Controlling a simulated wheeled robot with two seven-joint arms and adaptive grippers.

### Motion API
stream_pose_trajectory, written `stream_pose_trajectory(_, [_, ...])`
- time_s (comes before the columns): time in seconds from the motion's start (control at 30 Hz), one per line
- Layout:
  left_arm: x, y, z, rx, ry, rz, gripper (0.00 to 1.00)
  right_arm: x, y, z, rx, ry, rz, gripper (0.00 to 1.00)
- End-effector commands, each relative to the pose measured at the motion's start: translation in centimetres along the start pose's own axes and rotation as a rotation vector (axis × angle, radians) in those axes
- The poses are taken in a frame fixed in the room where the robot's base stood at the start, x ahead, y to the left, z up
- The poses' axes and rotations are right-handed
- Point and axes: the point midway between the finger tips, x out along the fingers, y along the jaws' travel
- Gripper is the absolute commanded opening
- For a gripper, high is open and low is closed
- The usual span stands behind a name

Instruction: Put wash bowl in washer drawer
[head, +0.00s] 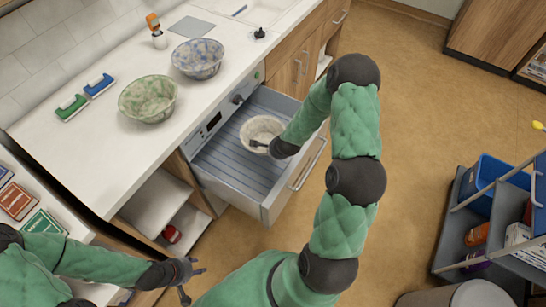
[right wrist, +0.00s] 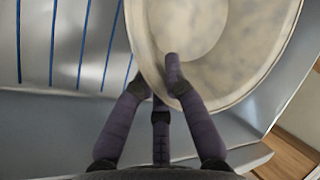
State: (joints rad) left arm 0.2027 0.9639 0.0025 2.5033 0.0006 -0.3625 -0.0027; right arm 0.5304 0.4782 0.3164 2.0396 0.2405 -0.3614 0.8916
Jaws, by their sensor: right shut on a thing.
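A cream, mottled wash bowl (head: 261,133) is inside the outline of the open washer drawer (head: 213,163), towards its far right part. My right gripper (head: 258,145) is shut on the bowl's near rim. In the right wrist view the bowl (right wrist: 240,75) fills the upper right, with the fingers (right wrist: 165,95) on both sides of its wall. The blue-lined drawer floor (right wrist: 60,45) shows to the left. I cannot tell whether the bowl touches the floor. My left gripper (head: 190,283) is open and empty, low in the head view, left of the drawer.
A green-patterned bowl (head: 148,99) and a blue-patterned bowl (head: 198,59) stand on the white counter (head: 85,150). An orange-topped bottle (head: 156,32) is behind them. A grey cart (head: 450,235) with a blue bin (head: 487,175) stands right. The floor between is clear.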

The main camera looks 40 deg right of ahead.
Motion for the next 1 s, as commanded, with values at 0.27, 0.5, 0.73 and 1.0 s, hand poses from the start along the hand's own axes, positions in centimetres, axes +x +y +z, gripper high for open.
stream_pose_trajectory(0.27, [0.6,-0.2,0.0,0.0,0.0,0.0,0.4,1.8,-0.2,-0.7,0.0,0.001,-0.002,0.0])
stream_pose_trajectory(0.5, [2.4,-0.9,-0.1,0.0,0.0,0.0,0.4,4.8,1.2,-0.8,0.0,-0.001,0.001,0.0])
stream_pose_trajectory(0.73, [2.3,-0.8,-0.1,0.0,0.0,0.0,0.4,4.9,1.2,-0.8,-0.001,0.0,-0.001,0.0])
stream_pose_trajectory(1.0, [2.5,-0.9,-0.1,0.0,0.0,0.0,0.4,5.0,1.3,-0.8,0.0,0.0,0.0,0.36])
